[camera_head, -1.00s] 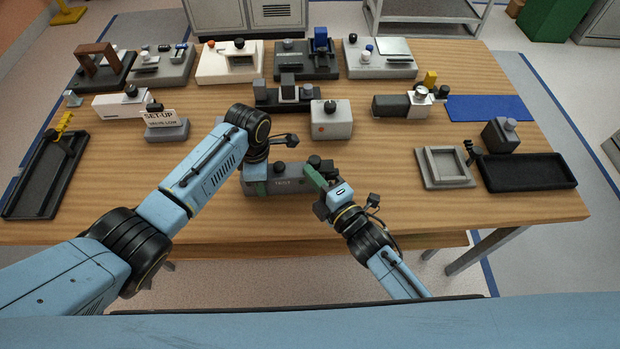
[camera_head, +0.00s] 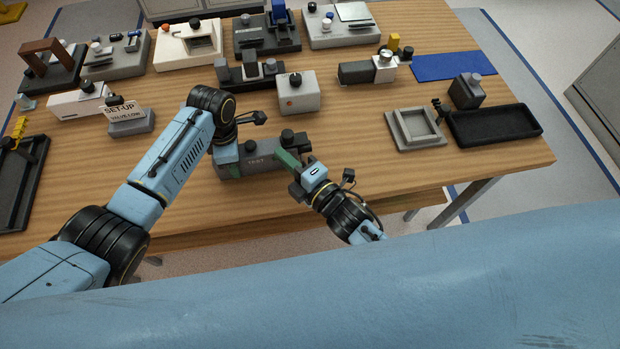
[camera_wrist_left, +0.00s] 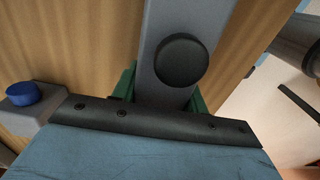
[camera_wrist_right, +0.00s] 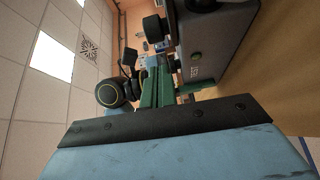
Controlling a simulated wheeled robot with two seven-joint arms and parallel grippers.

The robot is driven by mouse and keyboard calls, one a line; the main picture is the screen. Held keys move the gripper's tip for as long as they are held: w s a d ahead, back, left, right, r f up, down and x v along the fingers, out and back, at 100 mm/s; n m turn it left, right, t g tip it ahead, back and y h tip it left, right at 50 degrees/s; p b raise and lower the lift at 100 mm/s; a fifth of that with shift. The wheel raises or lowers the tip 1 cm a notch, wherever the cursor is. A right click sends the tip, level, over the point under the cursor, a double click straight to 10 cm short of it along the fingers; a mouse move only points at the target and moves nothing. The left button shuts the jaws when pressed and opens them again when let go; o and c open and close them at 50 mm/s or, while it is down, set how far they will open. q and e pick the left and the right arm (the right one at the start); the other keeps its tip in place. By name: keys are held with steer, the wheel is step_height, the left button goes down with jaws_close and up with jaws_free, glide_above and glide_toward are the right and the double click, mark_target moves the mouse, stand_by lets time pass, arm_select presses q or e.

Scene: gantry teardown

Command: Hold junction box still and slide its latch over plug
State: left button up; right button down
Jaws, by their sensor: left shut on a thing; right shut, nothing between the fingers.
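The grey junction box (camera_head: 262,164) lies near the table's front edge, with dark round knobs on top and a small label on its front. My left gripper (camera_wrist_left: 160,95) is shut on its left part, a green finger on each side, near a black knob (camera_wrist_left: 180,62). My right gripper (camera_head: 287,160) is shut and empty at the box's front right; its green fingers also show in the right wrist view (camera_wrist_right: 156,88), beside the box (camera_wrist_right: 225,45). I cannot tell whether they touch it. The latch and plug cannot be told apart clearly.
A white box with a dark knob (camera_head: 298,93) stands just behind. A set-up sign (camera_head: 125,113) is behind my left arm. A grey square tray (camera_head: 415,130) and black tray (camera_head: 495,125) lie to the right. Bare table lies between them and the junction box.

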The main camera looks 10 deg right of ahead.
arm_select(q)
steer(key=shift+s+d, duration=0.1)
steer(key=shift+d, duration=0.05)
arm_select(e)
steer(key=a+v, duration=0.1)
steer(key=v, duration=0.9)
steer(key=shift+s, duration=0.35)
steer(key=shift+d+r, duration=0.1)
arm_select(q)
steer(key=o, duration=1.2)
